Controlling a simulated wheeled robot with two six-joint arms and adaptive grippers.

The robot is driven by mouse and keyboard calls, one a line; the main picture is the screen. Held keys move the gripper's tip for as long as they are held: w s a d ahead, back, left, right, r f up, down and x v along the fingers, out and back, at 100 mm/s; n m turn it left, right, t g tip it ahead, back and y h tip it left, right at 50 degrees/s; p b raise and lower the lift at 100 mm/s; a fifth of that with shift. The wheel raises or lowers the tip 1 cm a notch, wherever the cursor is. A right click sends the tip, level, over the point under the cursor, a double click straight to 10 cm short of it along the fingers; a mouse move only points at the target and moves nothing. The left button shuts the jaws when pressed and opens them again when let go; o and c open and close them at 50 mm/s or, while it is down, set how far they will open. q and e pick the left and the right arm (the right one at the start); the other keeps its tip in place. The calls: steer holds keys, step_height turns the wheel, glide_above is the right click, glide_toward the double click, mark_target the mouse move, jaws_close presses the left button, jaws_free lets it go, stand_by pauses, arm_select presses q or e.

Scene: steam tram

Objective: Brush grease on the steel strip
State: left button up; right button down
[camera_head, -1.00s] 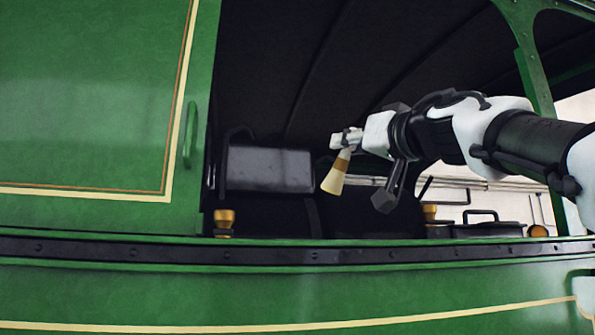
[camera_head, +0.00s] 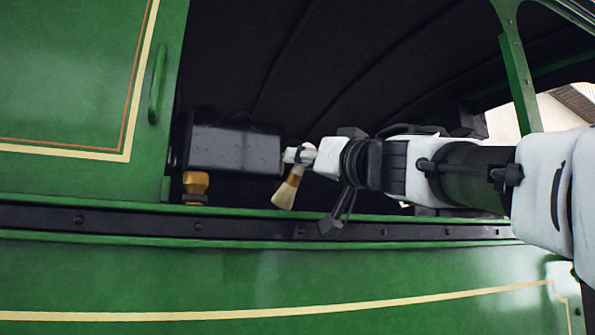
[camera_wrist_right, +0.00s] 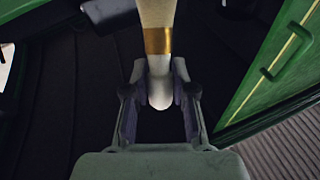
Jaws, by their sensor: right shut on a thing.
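A dark riveted steel strip (camera_head: 130,221) runs along the green side of the tram, below the cab opening. My right gripper (camera_head: 298,156) is shut on the handle of a brush (camera_head: 287,190). The brush is tilted, with its pale bristles pointing down and slightly left. The bristle tips appear just above the strip in the head view; I cannot tell the depth gap. In the right wrist view, the fingers (camera_wrist_right: 160,92) close around the handle's rounded end, and the gold ferrule (camera_wrist_right: 157,40) lies beyond them. My left gripper is not in view.
A black box (camera_head: 233,147) sits inside the opening, left of the brush. An orange-gold fitting (camera_head: 196,183) stands close above the strip. A green panel with a handle (camera_head: 157,84) bounds the opening on the left. A green post (camera_head: 520,80) stands on the right.

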steer(key=shift+d+r, duration=0.1)
steer(key=shift+s+d, duration=0.2)
steer(key=shift+s, duration=0.15)
steer(key=shift+s+d+f+b, duration=0.25)
steer(key=shift+s+f+b, duration=0.1)
steer(key=shift+b, duration=0.15)
